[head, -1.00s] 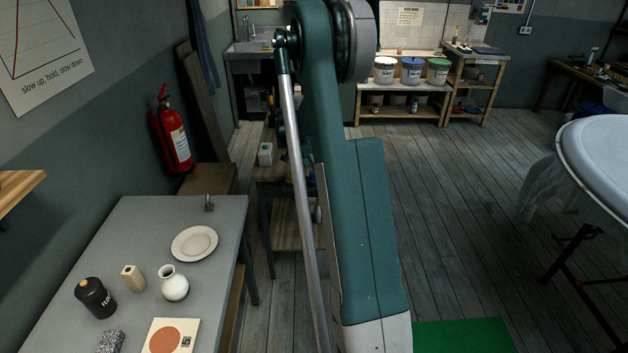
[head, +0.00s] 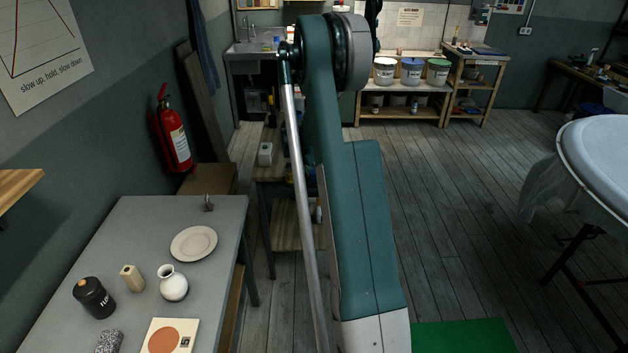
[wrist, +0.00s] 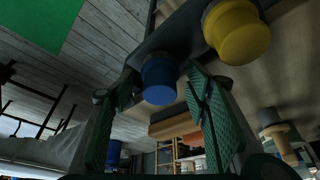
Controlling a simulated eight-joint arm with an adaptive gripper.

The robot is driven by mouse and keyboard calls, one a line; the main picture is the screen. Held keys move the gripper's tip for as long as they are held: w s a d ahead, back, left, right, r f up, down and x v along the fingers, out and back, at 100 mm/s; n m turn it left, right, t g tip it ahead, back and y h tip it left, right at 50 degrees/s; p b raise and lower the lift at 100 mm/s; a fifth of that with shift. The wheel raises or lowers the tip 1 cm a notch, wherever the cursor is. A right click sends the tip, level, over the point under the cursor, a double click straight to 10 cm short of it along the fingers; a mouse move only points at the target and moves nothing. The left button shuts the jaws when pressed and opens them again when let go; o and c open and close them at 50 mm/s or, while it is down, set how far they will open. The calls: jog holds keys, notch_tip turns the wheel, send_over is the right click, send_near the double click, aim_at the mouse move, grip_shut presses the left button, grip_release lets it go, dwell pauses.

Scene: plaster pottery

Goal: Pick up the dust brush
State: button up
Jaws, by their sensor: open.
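I cannot make out the dust brush for certain in either view. In the wrist view my gripper (wrist: 161,84) is open, its two green-padded fingers apart with nothing held. A blue round-ended piece (wrist: 159,82) shows between and beyond the fingertips; I cannot tell if they touch it. A yellow round-ended piece (wrist: 238,36) is to its upper right, both by a dark rail (wrist: 183,35). A brown block with a dark upper part (wrist: 174,124) shows between the fingers; I cannot tell what it is. In the head view my arm hides the gripper.
A narrow bench (head: 272,188) with a small white box (head: 265,154) stands partly behind my arm. A grey table (head: 215,222) at left holds a plate (head: 194,243), a white jug (head: 173,284) and a black canister (head: 94,297). Open floor (head: 450,220) lies to the right.

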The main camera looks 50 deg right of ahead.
dwell(0.4)
jog(key=c, duration=0.9)
jog(key=shift+r, duration=0.1)
jog(key=shift+r+p, duration=0.55)
jog(key=shift+r, duration=4.35)
